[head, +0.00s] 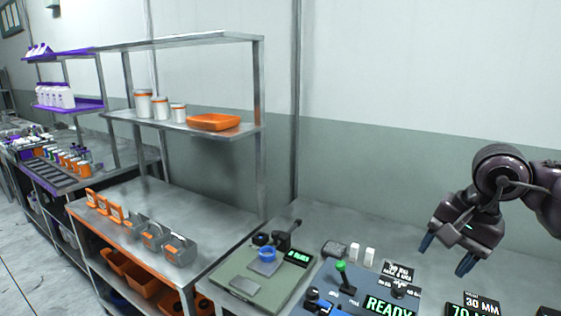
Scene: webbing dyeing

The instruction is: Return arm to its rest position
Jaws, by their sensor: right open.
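My right gripper (447,257) is at the right of the head view, its arm coming in from the right edge. Its two blue-tipped fingers are apart with nothing between them. It hangs above the right part of the metal bench, near a panel (370,300) with a green-knobbed lever (341,267) and a READY display. My left gripper is not in view.
A green-grey device (235,283) with a blue ring (267,254) sits left of the panel. A metal shelf (190,126) holds white jars and an orange tray (214,122). Grey bins (180,250) stand at left.

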